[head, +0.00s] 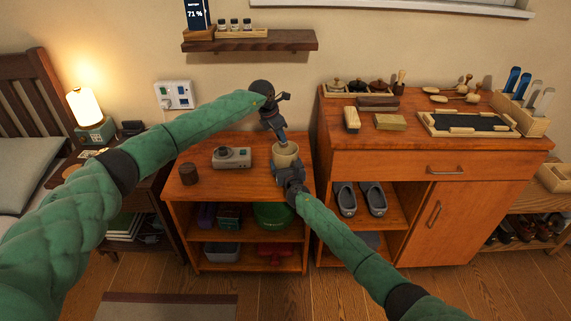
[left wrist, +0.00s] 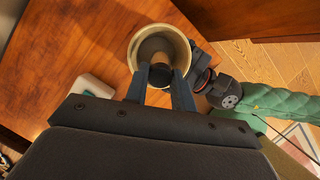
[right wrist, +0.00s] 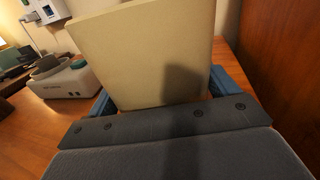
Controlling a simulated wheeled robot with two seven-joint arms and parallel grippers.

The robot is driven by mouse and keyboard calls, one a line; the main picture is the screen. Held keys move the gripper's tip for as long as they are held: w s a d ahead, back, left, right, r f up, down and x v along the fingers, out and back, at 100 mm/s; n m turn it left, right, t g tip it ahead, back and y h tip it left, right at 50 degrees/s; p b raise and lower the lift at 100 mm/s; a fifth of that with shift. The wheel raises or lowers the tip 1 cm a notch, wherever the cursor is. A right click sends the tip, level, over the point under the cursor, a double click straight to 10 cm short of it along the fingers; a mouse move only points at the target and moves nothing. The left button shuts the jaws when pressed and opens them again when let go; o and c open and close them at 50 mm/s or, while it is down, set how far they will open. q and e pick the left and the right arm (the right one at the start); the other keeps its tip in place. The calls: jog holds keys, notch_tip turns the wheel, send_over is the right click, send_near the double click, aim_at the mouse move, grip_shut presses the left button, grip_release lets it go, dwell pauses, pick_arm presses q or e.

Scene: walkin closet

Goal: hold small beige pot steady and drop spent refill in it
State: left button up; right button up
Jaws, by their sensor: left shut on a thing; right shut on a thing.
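The small beige pot (head: 285,155) stands upright on the low wooden cabinet top. My right gripper (head: 288,168) is shut on the pot's near side; the pot's beige wall fills the space between the fingers in the right wrist view (right wrist: 150,60). My left gripper (head: 281,138) points down over the pot's mouth. In the left wrist view it is shut on the spent refill (left wrist: 157,48), a dark grey-brown cylinder within the outline of the pot's rim (left wrist: 134,50). How deep the refill sits cannot be told. The refill is hidden in the head view.
A pale grey device (head: 232,157) and a dark brown cylinder (head: 189,173) stand left of the pot on the cabinet top (head: 215,185). A taller dresser (head: 400,150) rises close on the right. A wall shelf (head: 250,43) hangs above.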

pick_arm(q)
jog(key=o, duration=1)
jog(key=shift+o, duration=0.2)
jog(key=v, duration=1.2)
pick_arm(e)
jog(key=o, duration=1)
jog(key=shift+o, duration=0.2)
